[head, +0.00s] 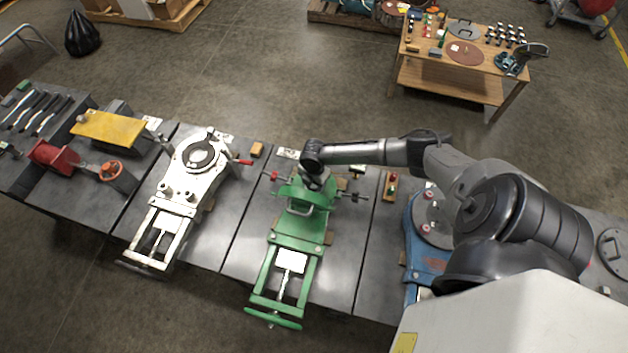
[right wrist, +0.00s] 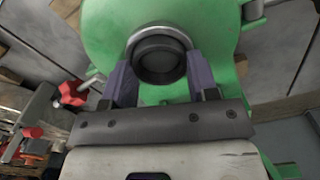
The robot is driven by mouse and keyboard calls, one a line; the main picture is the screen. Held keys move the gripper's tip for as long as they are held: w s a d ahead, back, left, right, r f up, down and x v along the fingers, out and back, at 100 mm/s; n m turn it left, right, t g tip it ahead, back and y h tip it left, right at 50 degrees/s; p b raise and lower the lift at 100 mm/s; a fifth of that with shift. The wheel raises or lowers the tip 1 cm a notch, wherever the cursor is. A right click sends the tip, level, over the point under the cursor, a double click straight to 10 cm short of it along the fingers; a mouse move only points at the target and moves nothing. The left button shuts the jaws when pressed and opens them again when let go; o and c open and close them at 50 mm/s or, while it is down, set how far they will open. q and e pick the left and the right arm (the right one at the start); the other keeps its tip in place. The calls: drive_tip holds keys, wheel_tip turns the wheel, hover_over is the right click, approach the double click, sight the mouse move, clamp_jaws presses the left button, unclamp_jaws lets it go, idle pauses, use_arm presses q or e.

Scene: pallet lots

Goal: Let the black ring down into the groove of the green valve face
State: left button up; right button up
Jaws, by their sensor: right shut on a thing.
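The green valve (head: 287,243) lies on the middle bench, with its face under my right gripper (head: 316,182). In the right wrist view the green valve face (right wrist: 103,32) fills the top, with a pale metal rim around its central opening. The black ring (right wrist: 158,77) is between the two fingers of my right gripper (right wrist: 160,76), which is shut on it. It appears over the opening; I cannot tell whether it touches the groove. In the head view my wrist hides the ring. My left gripper is not in view.
A white valve (head: 182,185) with a dark ring on its face lies to the left. A blue valve (head: 418,262) is to the right, partly behind my arm. A wooden block (head: 257,150) lies near the bench's back edge.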

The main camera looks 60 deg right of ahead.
drive_tip(key=shift+f, duration=0.15)
idle(0.6)
drive_tip(key=o, duration=1)
drive_tip(key=shift+r, duration=0.35)
wheel_tip(320, 180, up, 13)
drive_tip(key=p, duration=0.2)
drive_tip(key=shift+p, duration=0.4)
